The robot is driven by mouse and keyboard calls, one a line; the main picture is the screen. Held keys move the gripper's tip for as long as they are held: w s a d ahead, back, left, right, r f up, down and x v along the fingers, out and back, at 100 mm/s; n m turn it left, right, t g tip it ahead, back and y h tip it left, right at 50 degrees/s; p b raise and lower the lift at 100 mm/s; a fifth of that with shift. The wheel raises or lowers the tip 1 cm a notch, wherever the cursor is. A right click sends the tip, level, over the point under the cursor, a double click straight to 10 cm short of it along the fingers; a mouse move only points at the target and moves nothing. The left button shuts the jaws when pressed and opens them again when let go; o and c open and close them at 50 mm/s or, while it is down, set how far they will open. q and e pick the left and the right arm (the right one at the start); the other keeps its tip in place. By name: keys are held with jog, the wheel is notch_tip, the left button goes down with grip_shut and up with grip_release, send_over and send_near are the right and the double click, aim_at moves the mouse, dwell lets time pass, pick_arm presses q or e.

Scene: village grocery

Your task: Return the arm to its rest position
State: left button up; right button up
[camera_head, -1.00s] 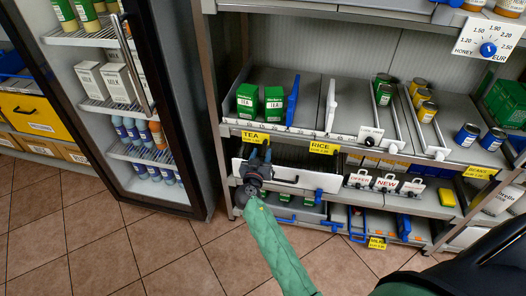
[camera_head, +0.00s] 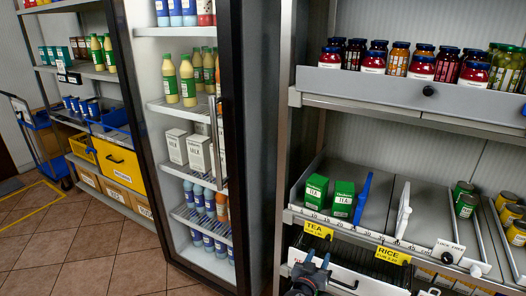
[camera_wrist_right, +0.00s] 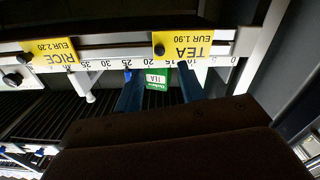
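My right gripper (camera_head: 308,276) shows at the bottom edge of the head view, in front of the shelf's lower tier, below the yellow TEA label (camera_head: 318,230). Its arm is mostly below the picture. In the right wrist view its two blue fingers (camera_wrist_right: 160,90) stand apart with nothing held between them. A green tea box (camera_wrist_right: 157,76) shows beyond the gap, behind the price rail. The wrist picture is upside down, so the TEA label (camera_wrist_right: 193,45) and RICE label (camera_wrist_right: 50,52) read inverted. My left gripper is not in view.
Two green tea boxes (camera_head: 329,194) stand on the shelf tier above the gripper, beside a blue divider (camera_head: 362,200). A white divider (camera_head: 403,209) stands further right. An upright fridge (camera_head: 190,150) with bottles and milk cartons is to the left. Tiled floor (camera_head: 90,265) lies clear at lower left.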

jog(key=s+a+f+n+g+y, duration=0.15)
jog(key=s+a+g+y, duration=0.25)
jog(key=s, duration=0.5)
jog(key=s+a+n+g+y, duration=0.3)
jog(key=s+y, duration=0.1)
jog(key=s, duration=0.5)
jog(key=s+a+f+n+g+y, duration=0.15)
jog(key=s+a+g+y, duration=0.25)
jog(key=s, duration=0.5)
jog(key=s+f+n+g, duration=0.1)
jog(key=s+f, duration=0.3)
jog(key=s, duration=0.8)
jog(key=shift+s+d+f+g+p, duration=0.2)
jog(key=shift+d+g+p, duration=0.15)
jog(key=shift+g+p, duration=0.05)
